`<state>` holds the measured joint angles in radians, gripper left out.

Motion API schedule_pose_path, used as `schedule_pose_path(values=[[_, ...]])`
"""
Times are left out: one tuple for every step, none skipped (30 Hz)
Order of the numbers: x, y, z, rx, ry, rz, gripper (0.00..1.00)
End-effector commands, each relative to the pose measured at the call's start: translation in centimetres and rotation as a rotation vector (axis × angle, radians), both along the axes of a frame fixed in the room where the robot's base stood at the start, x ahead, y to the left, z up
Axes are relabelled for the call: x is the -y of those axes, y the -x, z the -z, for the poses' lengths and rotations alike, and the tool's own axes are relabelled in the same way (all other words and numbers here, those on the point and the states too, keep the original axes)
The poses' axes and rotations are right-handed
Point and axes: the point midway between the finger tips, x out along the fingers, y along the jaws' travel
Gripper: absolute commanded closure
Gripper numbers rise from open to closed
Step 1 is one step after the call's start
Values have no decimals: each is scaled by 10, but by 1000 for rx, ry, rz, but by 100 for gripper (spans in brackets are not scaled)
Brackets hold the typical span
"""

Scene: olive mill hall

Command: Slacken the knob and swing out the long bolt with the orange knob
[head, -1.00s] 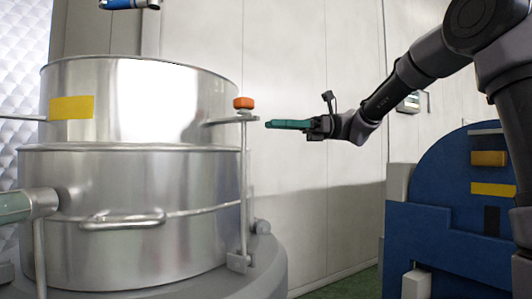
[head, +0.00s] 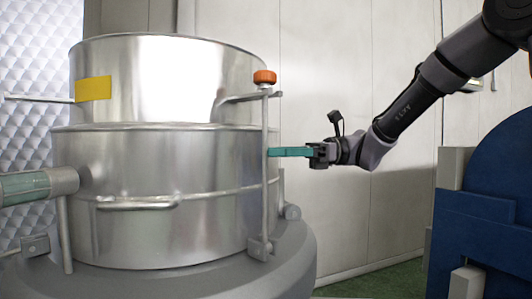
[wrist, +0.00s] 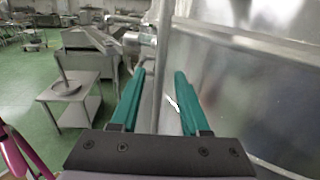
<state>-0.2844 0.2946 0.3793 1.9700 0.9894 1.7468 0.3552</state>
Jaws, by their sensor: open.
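The long bolt (head: 264,190) stands upright along the right side of the steel vessel (head: 160,170). Its orange knob (head: 264,77) sits on top, above the bracket (head: 240,97) on the upper ring. The bolt's foot is at a lug (head: 260,249) low on the vessel. My gripper (head: 270,152) points left at the bolt's middle, below the knob. In the wrist view my gripper (wrist: 155,85) is open, with the bolt (wrist: 161,70) between its two teal fingers, a gap visible on each side. The knob is out of the wrist view.
The vessel wall (wrist: 240,90) is close on the right in the wrist view. A small table with a dish (wrist: 72,95) and machinery (wrist: 90,45) stand farther off at left. A blue machine (head: 485,225) stands at right in the head view. A handle (head: 135,204) juts from the vessel's front.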

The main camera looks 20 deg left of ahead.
Motion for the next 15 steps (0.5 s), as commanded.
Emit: schedule_pose_path(values=[[-7, 5, 0, -1, -1, -3, 54], [-10, 7, 0, 1, -1, -3, 54], [-14, 9, 0, 0, -1, -1, 54], [-16, 11, 0, 0, -1, -2, 54], [-18, 12, 0, 1, -1, -2, 54], [-20, 14, 0, 0, 0, -1, 54], [-22, 14, 0, 0, 0, 0, 54], [-23, 15, 0, -1, -1, 0, 54], [-24, 15, 0, -1, -1, 1, 54], [-24, 15, 0, -1, 0, 1, 54], [-24, 15, 0, -1, 0, 1, 54], [-24, 15, 0, -1, 0, 1, 54], [-24, 15, 0, -1, 0, 1, 54], [-24, 15, 0, -1, -1, 1, 54], [-24, 15, 0, -1, -1, 1, 54]])
